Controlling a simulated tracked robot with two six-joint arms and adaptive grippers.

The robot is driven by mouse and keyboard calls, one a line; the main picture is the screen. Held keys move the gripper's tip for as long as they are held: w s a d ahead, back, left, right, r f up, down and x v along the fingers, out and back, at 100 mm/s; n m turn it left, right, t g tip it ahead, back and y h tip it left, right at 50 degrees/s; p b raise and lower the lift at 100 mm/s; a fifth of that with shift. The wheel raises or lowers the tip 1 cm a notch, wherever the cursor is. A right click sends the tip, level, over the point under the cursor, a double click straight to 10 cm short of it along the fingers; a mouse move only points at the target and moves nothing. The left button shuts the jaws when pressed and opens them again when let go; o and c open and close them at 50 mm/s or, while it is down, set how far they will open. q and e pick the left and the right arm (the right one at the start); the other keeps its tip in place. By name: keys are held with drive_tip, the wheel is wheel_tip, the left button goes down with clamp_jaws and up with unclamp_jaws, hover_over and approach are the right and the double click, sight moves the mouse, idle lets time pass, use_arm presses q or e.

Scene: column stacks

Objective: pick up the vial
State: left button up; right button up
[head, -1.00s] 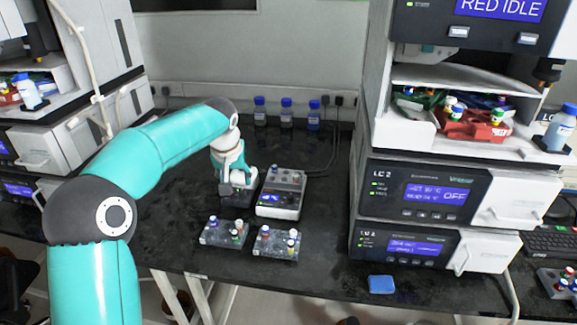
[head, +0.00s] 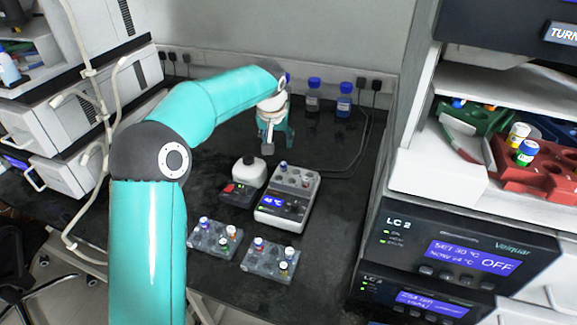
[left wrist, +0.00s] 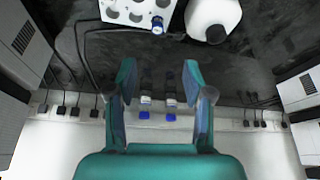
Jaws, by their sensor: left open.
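My left gripper (head: 278,143) is open and empty, raised behind the mixer and the heating block. It also shows open in the left wrist view (left wrist: 160,80), with nothing between its fingers but the background. A small vial (head: 283,166) stands at the back of the grey heating block (head: 270,212); a blue-capped vial (left wrist: 158,24) shows at the block's edge in the left wrist view, clear of the fingers. More capped vials stand in the left rack (head: 213,248) and the right rack (head: 266,269). Which vial is meant I cannot tell. My right gripper is out of view.
A mixer with a white rounded top (head: 248,173) stands left of the heating block. Blue-capped bottles (head: 344,104) stand by the back wall. The LC stack (head: 410,240) rises at the right, with a red tray of vials (head: 510,165) above. The black bench (head: 200,195) is free at left.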

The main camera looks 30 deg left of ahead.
use_arm(q)
hover_over(284, 163)
drive_tip(key=s+d, duration=0.1)
drive_tip(key=s, duration=0.2)
drive_tip(key=f+p, duration=0.1)
drive_tip(key=f, duration=0.8)
drive_tip(key=shift+w, duration=0.2)
drive_tip(key=shift+p+x, duration=0.8)
drive_tip(key=shift+x, duration=1.8)
drive_tip(key=shift+w, duration=0.15)
drive_tip(key=shift+c, duration=0.3)
drive_tip(key=shift+r, duration=0.1)
drive_tip(key=c, duration=0.9)
